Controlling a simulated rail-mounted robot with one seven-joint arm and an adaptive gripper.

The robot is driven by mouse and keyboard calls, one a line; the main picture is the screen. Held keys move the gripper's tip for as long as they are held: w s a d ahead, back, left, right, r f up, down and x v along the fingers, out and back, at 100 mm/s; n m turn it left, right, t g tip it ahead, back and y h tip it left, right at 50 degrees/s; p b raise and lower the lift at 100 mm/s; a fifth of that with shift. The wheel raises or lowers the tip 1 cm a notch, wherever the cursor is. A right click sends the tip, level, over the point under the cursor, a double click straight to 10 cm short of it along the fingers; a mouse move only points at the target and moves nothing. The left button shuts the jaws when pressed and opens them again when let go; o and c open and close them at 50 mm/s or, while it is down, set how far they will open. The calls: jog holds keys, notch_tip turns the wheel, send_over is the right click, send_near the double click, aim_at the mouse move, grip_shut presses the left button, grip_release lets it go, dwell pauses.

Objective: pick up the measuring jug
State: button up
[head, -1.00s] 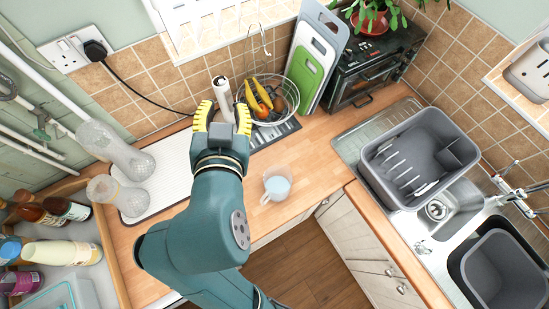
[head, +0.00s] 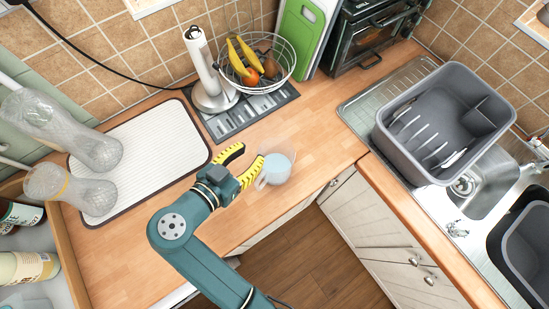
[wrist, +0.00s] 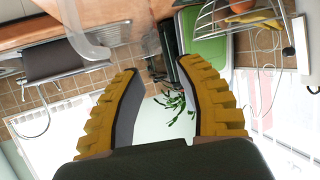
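The measuring jug (head: 277,169) is a small clear jug with pale blue-white contents or base, standing upright on the wooden worktop near its front edge. Its handle side faces my gripper. My gripper (head: 252,153) has yellow ridged fingers spread apart with nothing between them. In the head view the right-hand finger overlaps the jug's left side; I cannot tell whether they touch. In the wrist view the clear jug (wrist: 88,32) shows at upper left, outside the gap between the open fingers (wrist: 158,68).
A wire fruit basket (head: 262,85) and a paper towel holder (head: 208,75) stand behind. A grey dish rack (head: 445,115) sits by the sink at right. The worktop right of the jug is clear.

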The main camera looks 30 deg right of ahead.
aim_at(265, 142)
jog(key=shift+o, duration=0.2)
jog(key=shift+x, duration=3)
jog(key=shift+f, duration=0.2)
grip_shut()
